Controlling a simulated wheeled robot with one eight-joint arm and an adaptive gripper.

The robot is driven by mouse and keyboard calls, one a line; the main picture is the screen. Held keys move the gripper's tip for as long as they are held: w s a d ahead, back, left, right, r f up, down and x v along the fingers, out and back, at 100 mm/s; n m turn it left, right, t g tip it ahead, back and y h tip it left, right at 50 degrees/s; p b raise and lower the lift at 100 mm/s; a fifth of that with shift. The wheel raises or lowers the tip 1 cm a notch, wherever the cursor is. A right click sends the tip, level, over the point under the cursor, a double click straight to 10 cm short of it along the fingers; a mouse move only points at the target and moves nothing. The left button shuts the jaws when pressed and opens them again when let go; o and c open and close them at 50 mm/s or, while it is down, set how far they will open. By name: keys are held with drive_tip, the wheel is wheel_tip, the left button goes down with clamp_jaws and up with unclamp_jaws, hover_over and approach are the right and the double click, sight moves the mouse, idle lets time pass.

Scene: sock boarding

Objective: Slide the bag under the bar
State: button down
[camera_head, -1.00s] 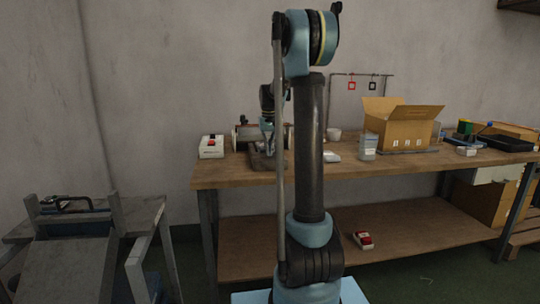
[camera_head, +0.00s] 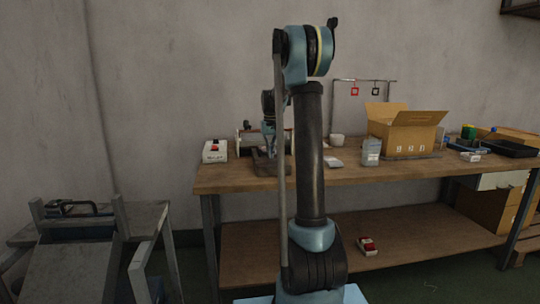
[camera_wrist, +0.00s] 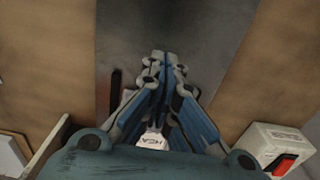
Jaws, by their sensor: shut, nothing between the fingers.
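A dark grey-brown flat piece, which looks like the bag (camera_head: 270,172), lies on the workbench near its front left edge. In the wrist view a dark grey band (camera_wrist: 225,40), probably the same bag, runs below my fingers. My gripper (camera_wrist: 163,60) points down over it with its fingers together and nothing between them. I cannot tell whether the fingertips touch the bag. In the head view my gripper (camera_head: 270,152) is small and partly hidden by my arm. A low device (camera_head: 246,134) stands behind it, and its bar cannot be made out clearly.
A white box with a red switch (camera_head: 215,150) stands left of the bag; it also shows in the wrist view (camera_wrist: 278,150). A grey container (camera_head: 371,152) and an open cardboard box (camera_head: 405,135) stand to the right. A metal stand (camera_head: 80,245) is at the far left.

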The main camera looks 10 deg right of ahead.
sight(271, 160)
drive_tip(key=s, duration=0.3)
drive_tip(key=shift+s, duration=0.15)
wheel_tip(271, 160, up, 9)
drive_tip(key=s, duration=1.3)
drive_tip(key=s+f+t, duration=0.1)
drive_tip(key=s+f, duration=1)
drive_tip(key=s, duration=0.5)
drive_tip(key=s+f+t, duration=0.1)
drive_tip(key=s+f, duration=1)
drive_tip(key=s, duration=0.5)
drive_tip(key=shift+w+f, duration=0.25)
drive_tip(key=shift+w, duration=0.25)
